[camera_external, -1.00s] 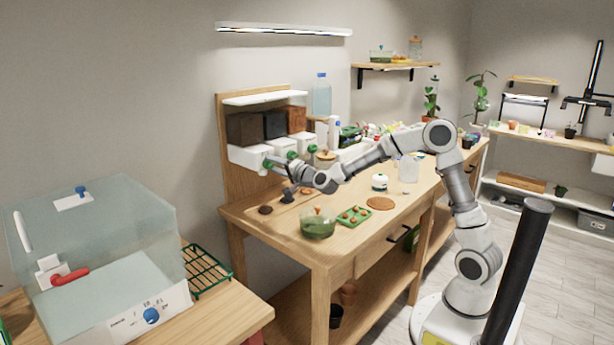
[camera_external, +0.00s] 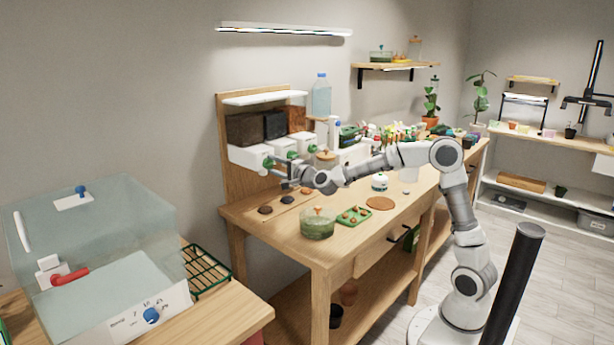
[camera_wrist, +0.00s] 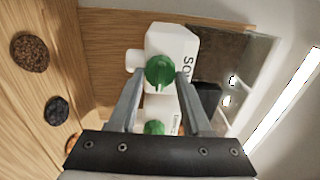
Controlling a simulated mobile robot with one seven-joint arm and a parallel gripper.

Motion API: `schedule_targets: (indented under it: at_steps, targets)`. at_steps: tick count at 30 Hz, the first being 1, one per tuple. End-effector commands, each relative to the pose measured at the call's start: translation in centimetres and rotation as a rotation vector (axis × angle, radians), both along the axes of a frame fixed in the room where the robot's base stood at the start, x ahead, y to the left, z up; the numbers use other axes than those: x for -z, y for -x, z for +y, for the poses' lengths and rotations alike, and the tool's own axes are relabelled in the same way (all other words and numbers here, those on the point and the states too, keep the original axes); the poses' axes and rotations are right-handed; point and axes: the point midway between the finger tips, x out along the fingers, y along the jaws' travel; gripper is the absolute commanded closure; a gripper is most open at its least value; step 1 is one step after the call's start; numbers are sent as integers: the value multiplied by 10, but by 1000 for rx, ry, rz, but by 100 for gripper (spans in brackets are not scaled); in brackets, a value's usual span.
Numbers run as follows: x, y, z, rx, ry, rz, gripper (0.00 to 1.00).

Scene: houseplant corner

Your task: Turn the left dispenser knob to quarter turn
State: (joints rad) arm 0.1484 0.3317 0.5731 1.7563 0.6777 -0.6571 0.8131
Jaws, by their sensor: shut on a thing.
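The left dispenser (camera_external: 247,158) is a white box at the near end of a row under dark bins. Its green knob (camera_external: 268,163) faces the bench, with my gripper (camera_external: 274,161) at it. In the wrist view the green knob (camera_wrist: 160,72) sits between the two fingertips of my gripper (camera_wrist: 161,74), which is shut on it. A ridge on the knob points toward the bottom of the wrist picture. The exact angle of the knob is hard to read. A second green knob (camera_wrist: 154,127) shows below it, between the fingers.
A wooden bench (camera_external: 270,236) carries dark discs (camera_external: 265,209), a glass bowl (camera_external: 317,224), a green tray (camera_external: 354,215) and a round cork mat (camera_external: 380,203). A clear water bottle (camera_external: 321,95) stands behind the dispensers. The bench front is partly clear.

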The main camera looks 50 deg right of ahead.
Motion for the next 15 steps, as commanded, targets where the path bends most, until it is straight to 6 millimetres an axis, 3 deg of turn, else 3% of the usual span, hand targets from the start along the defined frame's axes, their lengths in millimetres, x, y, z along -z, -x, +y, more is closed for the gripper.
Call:
schedule_targets:
  at_steps: [6, 7, 11, 15]
  targets:
    - [-2, 0, 0, -1, 1, -3, 100]
    - [-2, 0, 0, -1, 1, -3, 46]
    - [-1, 0, 0, -1, 1, -2, 23]
    - [-1, 0, 0, 0, 2, -2, 22]
